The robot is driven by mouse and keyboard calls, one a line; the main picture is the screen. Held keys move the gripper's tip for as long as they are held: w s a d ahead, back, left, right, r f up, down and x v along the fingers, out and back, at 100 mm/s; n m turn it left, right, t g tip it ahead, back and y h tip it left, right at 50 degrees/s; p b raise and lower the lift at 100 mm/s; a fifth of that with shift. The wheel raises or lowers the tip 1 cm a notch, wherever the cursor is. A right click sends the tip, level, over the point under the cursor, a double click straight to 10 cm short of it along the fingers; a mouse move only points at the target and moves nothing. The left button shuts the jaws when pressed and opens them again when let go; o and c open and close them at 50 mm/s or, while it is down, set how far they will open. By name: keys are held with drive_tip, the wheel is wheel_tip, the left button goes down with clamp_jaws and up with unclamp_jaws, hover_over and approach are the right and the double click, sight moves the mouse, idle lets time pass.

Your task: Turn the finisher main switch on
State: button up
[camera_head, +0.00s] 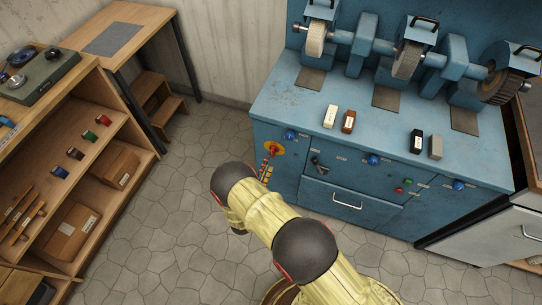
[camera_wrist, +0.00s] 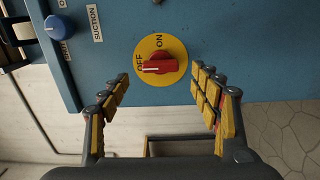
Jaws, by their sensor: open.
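The main switch is a red knob on a yellow disc (camera_wrist: 175,76) marked OFF and ON, on the blue front panel in the wrist view. Its red handle (camera_wrist: 158,63) lies crosswise, with its white-marked end by the OFF label. In the head view the switch (camera_head: 274,149) is at the upper left of the front of the blue finisher (camera_head: 290,100). My gripper (camera_wrist: 159,73) is open and empty, its padded fingers either side of the disc in the wrist view. I cannot tell any contact.
A blue knob (camera_wrist: 56,26) labelled SUCTION sits beside the switch. Grinding wheels (camera_head: 407,60) and small blocks (camera_head: 330,116) are on top. A wooden shelf (camera_head: 115,198) stands left; tiled floor (camera_head: 195,150) is clear between.

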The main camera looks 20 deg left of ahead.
sight(272, 155)
drive_tip(key=shift+w+d+b, duration=0.2)
drive_tip(key=shift+w+b, duration=0.35)
drive_tip(key=shift+w, duration=2.2)
drive_tip(key=shift+c, duration=1.4)
drive_tip(key=c, duration=0.7)
drive_tip(key=shift+c, duration=0.9)
